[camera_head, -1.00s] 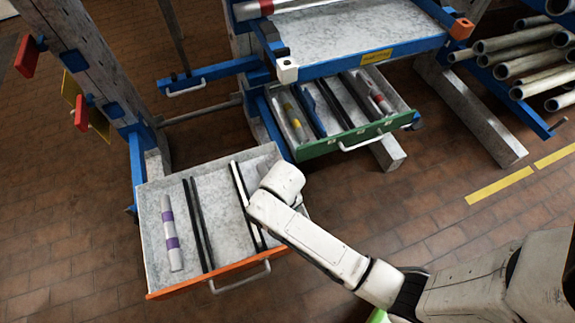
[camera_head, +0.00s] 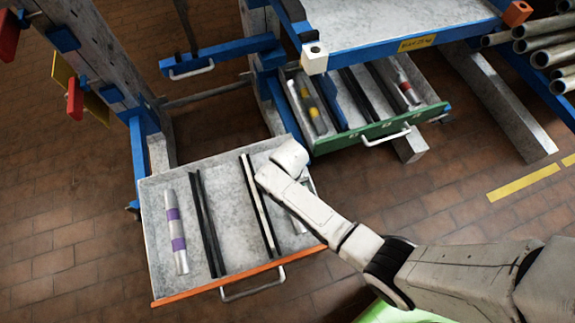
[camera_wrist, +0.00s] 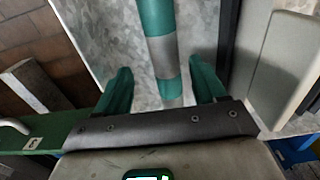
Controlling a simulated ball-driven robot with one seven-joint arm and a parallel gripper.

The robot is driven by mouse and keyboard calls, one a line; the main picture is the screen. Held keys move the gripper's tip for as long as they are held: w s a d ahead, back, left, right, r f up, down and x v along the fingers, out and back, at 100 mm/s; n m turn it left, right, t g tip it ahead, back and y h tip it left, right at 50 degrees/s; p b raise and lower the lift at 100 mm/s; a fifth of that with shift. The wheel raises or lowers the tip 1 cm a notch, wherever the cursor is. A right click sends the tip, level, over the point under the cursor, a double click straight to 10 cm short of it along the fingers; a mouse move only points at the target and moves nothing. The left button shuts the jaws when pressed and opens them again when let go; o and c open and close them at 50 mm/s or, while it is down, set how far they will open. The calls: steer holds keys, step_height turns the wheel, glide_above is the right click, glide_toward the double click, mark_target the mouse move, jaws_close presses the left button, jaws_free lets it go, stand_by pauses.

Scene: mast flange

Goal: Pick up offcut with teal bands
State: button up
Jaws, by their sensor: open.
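The offcut with teal bands (camera_wrist: 163,55) is a grey tube in the wrist view, with a wide teal band at the top and another near its lower end. It lies on a mottled grey drawer floor. My gripper (camera_wrist: 162,78) is open, with one green finger on each side of the tube's lower part and gaps between. In the head view my wrist (camera_head: 290,160) is over the right part of the orange-fronted drawer (camera_head: 240,281). My fingers are hidden there, and only a pale part of a tube shows beside my arm.
Dark dividers (camera_head: 203,222) split the orange-fronted drawer. A purple-banded offcut (camera_head: 175,230) lies in its left part. The green-fronted drawer (camera_head: 380,128) stands open behind, holding yellow-banded (camera_head: 307,105) and red-banded (camera_head: 404,85) pieces. A blue-edged shelf (camera_head: 400,45) overhangs it.

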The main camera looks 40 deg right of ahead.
steer(key=f, duration=0.1)
steer(key=f+b, duration=0.1)
steer(key=f, duration=0.2)
steer(key=shift+a+f, duration=0.35)
steer(key=c, duration=1.3)
steer(key=shift+o, duration=0.2)
